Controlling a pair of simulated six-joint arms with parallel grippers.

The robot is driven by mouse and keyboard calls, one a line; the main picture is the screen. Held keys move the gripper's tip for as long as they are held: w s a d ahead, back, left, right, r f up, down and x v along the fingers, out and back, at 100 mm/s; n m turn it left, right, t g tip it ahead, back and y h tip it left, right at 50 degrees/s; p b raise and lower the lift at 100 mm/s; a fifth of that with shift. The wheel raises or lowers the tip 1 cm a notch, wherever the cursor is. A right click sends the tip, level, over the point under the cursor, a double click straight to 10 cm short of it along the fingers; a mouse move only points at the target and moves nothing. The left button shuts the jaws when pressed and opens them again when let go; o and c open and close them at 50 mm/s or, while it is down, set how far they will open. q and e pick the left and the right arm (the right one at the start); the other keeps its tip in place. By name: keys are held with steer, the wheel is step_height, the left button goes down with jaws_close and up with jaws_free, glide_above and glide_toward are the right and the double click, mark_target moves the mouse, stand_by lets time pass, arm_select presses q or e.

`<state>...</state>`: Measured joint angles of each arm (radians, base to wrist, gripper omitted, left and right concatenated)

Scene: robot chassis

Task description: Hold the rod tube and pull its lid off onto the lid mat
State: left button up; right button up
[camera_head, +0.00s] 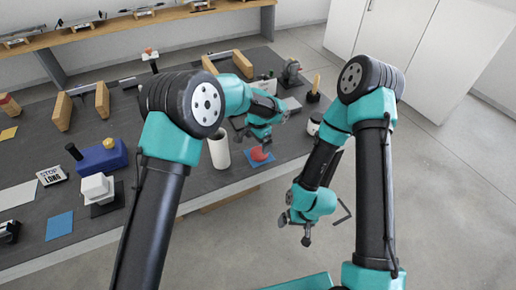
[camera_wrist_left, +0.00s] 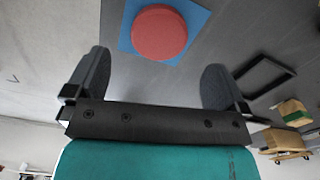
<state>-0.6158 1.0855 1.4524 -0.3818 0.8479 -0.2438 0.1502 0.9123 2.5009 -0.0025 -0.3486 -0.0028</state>
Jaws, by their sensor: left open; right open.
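A white upright cylinder (camera_head: 219,152), which looks like the rod tube, stands near the table's front edge. A red round lid (camera_head: 260,154) lies on a blue mat (camera_head: 250,162) to its right. The wrist view shows the red lid (camera_wrist_left: 159,32) from above, on the blue mat (camera_wrist_left: 199,18). My left gripper (camera_head: 262,140) is over the mat area, beside the lid and apart from it. Its two fingers (camera_wrist_left: 155,82) are spread with nothing between them. My right gripper (camera_head: 306,238) hangs empty in front of the table edge, away from the tube.
A blue block (camera_head: 100,158), a white block (camera_head: 96,188) and another blue mat (camera_head: 59,225) are on the left of the table. Wooden uprights (camera_head: 102,99) stand farther back. A wooden-handled item (camera_head: 314,88) is at the right end. Open floor lies to the right.

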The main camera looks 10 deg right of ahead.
mark_target(258, 153)
arm_select(q)
step_height(258, 153, up, 6)
steer(key=shift+f, duration=0.1)
steer(key=shift+s, duration=0.1)
stand_by(0.7)
